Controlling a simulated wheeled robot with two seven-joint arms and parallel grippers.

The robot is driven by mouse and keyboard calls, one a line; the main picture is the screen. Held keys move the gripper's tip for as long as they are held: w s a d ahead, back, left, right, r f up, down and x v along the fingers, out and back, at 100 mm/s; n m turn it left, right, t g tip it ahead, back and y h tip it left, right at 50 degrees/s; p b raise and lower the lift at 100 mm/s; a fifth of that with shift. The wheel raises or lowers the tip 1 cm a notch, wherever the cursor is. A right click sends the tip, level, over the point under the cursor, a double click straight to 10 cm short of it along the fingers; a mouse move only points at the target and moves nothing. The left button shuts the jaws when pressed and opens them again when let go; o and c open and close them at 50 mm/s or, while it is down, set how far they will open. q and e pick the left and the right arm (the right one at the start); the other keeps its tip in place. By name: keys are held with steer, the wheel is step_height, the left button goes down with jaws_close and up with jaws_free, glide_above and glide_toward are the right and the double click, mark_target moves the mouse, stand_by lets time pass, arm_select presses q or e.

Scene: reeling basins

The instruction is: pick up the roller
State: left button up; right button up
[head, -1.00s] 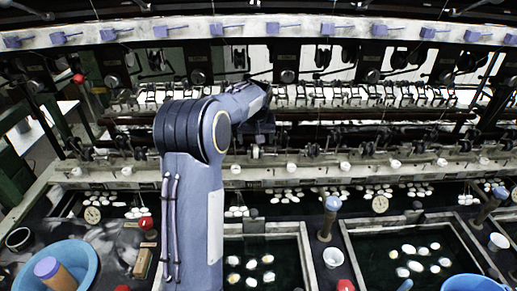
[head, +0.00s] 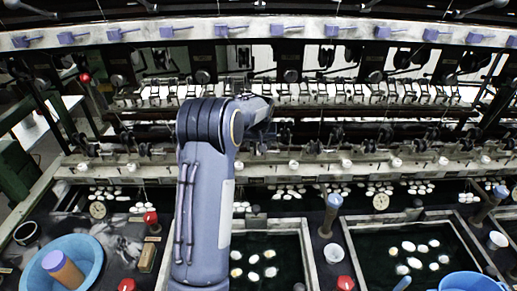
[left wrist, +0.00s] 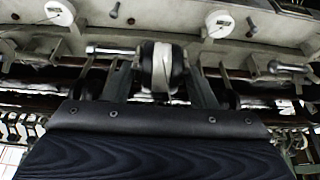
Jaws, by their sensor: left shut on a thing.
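The roller (left wrist: 159,62), dark with a pale band round its middle, is in the left wrist view, in front of the machine's pale rail. My left gripper (left wrist: 158,76) has one finger on each side of it and is shut on it. Whether the roller is clear of its support cannot be told. In the head view my left arm reaches forward over the basins to the machine, and its wrist hides most of the gripper and roller. My right gripper is not in view.
The reeling machine's pale rail (head: 390,165) runs across the back with small white cups. Dark water basins (head: 405,255) with white cocoons lie in front. A blue bowl (head: 92,262) with a stick inside stands at lower left, another blue bowl (head: 470,283) at lower right.

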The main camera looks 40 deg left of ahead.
arm_select(q)
steer(key=shift+c, duration=1.2)
steer(key=shift+r, duration=0.15)
